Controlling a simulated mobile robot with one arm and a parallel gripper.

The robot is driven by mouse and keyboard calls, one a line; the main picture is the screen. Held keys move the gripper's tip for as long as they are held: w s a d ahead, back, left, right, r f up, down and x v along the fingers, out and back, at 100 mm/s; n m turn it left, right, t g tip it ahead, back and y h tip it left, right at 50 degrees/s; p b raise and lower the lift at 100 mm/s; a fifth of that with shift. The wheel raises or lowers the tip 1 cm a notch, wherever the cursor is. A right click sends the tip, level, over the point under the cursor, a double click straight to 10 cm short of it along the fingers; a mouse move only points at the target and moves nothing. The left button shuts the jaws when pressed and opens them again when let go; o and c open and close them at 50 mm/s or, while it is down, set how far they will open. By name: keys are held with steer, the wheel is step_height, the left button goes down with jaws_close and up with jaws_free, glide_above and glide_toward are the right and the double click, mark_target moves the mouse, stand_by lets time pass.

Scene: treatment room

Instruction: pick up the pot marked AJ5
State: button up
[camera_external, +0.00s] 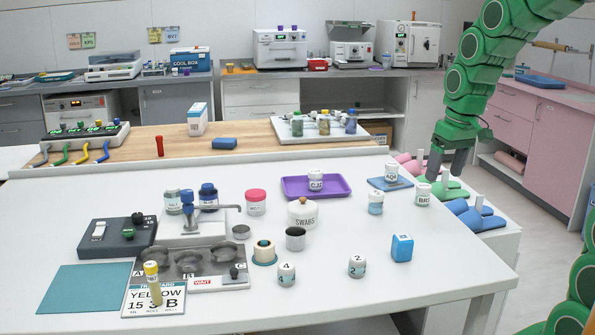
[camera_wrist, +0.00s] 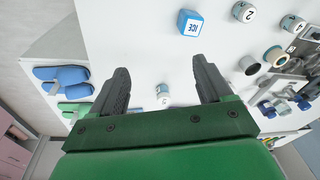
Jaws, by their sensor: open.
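Several small white-capped pots stand on the white table, and their lettering is mostly too small to read surely. One pot with a pale blue band (camera_external: 376,202) stands near the right side; its mark is unclear. A pot with a similar band lies between my fingers' lines of sight in the wrist view (camera_wrist: 163,97), seemingly the same one. My gripper (camera_external: 447,177) is open and empty, above and right of these pots (camera_wrist: 160,75).
A blue ICE box (camera_external: 402,248) stands in front; it also shows in the wrist view (camera_wrist: 190,23). A purple tray (camera_external: 342,184) holds another pot (camera_external: 316,180). Blue footwear (camera_external: 477,216) lies beyond the right edge.

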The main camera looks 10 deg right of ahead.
steer(key=w+a+f+n+t, duration=0.1)
steer(key=w+a+f, duration=0.15)
steer(key=w, duration=0.35)
steer(key=w+a+f, duration=0.1)
steer(key=w+f, duration=0.2)
steer(key=w, duration=0.4)
steer(key=n+t, duration=0.1)
steer(key=t, duration=0.1)
glide_toward(377, 193)
steer(key=shift+y, duration=0.4)
steer(key=x, duration=0.5)
steer(key=shift+w+d, duration=0.1)
steer(key=shift+d, duration=0.15)
steer(key=shift+x, duration=4)
steer(key=shift+d+f, duration=0.1)
steer(key=shift+d, duration=0.05)
steer(key=c, duration=1.1)
